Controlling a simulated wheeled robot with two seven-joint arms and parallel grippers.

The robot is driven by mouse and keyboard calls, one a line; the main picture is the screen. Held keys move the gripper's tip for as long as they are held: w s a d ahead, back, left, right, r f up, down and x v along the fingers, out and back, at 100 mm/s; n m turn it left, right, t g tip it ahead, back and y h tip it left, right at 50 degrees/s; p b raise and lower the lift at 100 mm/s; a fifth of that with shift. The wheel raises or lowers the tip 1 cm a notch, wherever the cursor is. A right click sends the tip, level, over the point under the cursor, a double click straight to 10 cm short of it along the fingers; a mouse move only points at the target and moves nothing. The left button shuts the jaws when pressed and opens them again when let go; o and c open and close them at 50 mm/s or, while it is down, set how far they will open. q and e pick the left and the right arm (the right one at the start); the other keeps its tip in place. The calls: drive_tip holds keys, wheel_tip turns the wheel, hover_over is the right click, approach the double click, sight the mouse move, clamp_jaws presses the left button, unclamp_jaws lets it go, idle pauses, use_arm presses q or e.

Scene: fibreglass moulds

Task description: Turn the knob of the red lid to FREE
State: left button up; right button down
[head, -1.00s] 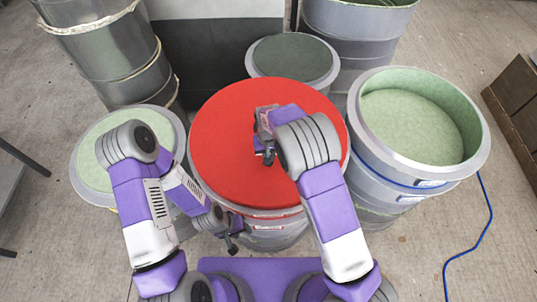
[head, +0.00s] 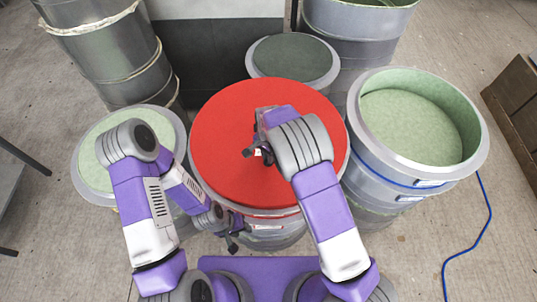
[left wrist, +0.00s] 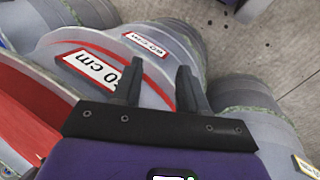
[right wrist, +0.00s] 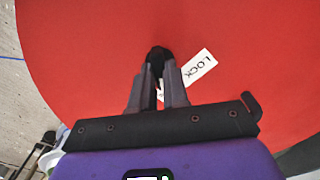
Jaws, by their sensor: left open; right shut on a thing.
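The red lid (head: 225,140) lies on a grey drum in the middle of the head view and fills most of the right wrist view (right wrist: 80,60). My right gripper (head: 252,153) is over the lid's middle, shut on the dark knob (right wrist: 157,54). The fingers hide part of the knob. A white LOCK label (right wrist: 199,67) lies on the lid just right of the knob. Another white label (right wrist: 160,93) shows partly between the fingers, its text hidden. My left gripper (head: 233,240) is open and empty, low beside the drum's front; in its wrist view (left wrist: 158,85) nothing is between the fingers.
An open drum with a pale green inside (head: 410,125) stands right of the lid. A pale-green-topped drum (head: 95,160) stands left, partly behind my left arm. A drum with a dark grey top (head: 292,58) stands behind. A blue cable (head: 487,215) lies on the floor at right.

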drive_tip(key=shift+m, duration=0.4)
drive_tip(key=c, duration=1.1)
unclamp_jaws()
drive_tip(key=shift+r, duration=0.15)
wheel_tip(320, 180, up, 7)
drive_tip(key=shift+r, duration=0.2)
